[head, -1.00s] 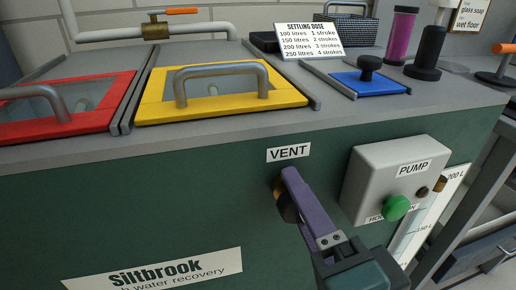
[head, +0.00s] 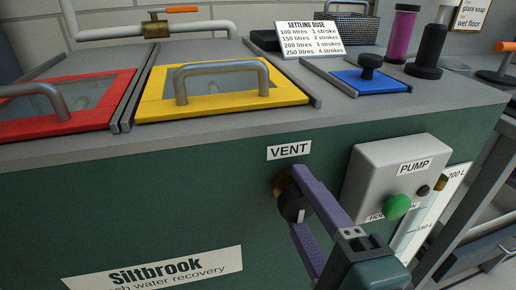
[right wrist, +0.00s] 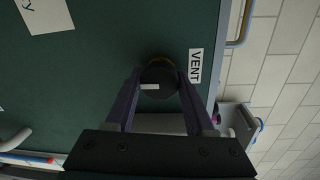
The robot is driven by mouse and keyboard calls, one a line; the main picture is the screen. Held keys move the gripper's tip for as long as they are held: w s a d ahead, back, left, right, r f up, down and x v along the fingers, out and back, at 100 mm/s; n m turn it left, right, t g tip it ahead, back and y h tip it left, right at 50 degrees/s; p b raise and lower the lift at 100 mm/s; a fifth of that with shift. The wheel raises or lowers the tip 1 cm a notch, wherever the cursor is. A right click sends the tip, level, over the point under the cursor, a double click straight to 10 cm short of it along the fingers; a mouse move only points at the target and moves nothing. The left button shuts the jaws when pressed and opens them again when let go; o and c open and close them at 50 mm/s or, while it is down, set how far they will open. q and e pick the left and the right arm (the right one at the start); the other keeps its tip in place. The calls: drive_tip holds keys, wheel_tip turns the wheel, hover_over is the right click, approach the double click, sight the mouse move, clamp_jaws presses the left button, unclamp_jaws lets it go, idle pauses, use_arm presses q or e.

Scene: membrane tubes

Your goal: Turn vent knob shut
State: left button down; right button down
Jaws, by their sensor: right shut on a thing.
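The vent knob (head: 291,205) is a dark round knob on the green front panel, just below the VENT label (head: 289,151). It carries a white mark, which looks near upright in the head view. In the right wrist view the knob (right wrist: 160,80) sits between the two purple fingers, and its white mark lies level there. My right gripper (head: 294,199) is shut on the knob, one finger on each side; it also shows in the right wrist view (right wrist: 159,76). My left gripper is out of view.
The grey pump box (head: 385,178) with a green button (head: 397,206) stands close to the right of the gripper. Above are a yellow-framed lid (head: 290,96), a red-framed lid (head: 90,122) and a blue slide plate (head: 385,83).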

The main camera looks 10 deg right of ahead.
drive_tip(key=shift+f, duration=0.15)
drive_tip(key=shift+c, duration=1.4)
unclamp_jaws()
drive_tip(key=shift+s, duration=0.1)
drive_tip(key=s, duration=0.9)
drive_tip(key=shift+s+d+r, duration=0.15)
drive_tip(key=shift+s+r, duration=0.25)
drive_tip(key=shift+r, duration=0.05)
